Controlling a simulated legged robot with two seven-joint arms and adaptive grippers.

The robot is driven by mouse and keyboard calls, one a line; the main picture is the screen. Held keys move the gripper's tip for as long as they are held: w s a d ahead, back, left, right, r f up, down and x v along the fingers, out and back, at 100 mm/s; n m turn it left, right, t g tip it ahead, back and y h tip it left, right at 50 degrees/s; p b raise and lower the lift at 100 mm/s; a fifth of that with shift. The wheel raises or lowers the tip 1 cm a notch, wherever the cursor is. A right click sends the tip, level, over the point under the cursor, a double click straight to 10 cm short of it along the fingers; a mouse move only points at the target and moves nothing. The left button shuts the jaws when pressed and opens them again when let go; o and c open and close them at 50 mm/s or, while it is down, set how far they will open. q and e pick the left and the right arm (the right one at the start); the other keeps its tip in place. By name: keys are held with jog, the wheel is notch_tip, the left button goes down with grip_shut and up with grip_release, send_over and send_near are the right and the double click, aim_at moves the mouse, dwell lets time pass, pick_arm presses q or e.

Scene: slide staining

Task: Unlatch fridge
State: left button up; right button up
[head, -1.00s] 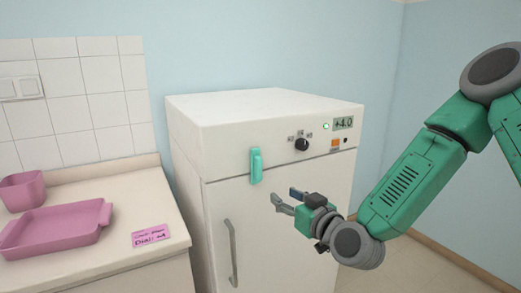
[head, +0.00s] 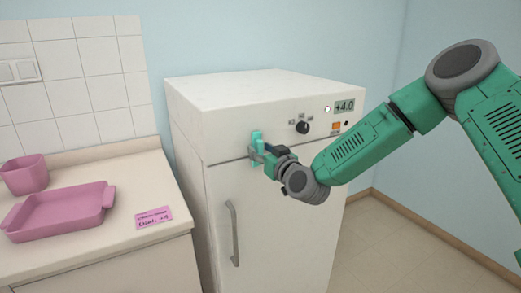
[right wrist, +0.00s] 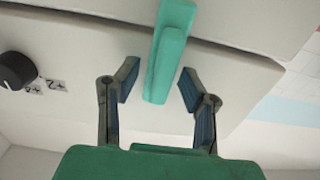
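The white fridge (head: 270,225) stands beside the counter with its door shut. Its green latch (head: 257,137) spans the seam between the top panel and the door. My right gripper (head: 259,151) is at the latch in the head view, partly covering its lower part. In the right wrist view the latch (right wrist: 165,65) lies between the two open fingers of the gripper (right wrist: 157,90), with a visible gap on each side. The grey door handle (head: 233,233) is lower left of the latch. My left gripper is not in view.
On the left, a counter (head: 95,247) holds a pink tray (head: 60,212), a pink container (head: 25,174) and a pink label (head: 154,217). Floor is clear at right.

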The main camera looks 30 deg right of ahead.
jog(key=shift+w+a, duration=0.1)
grip_shut()
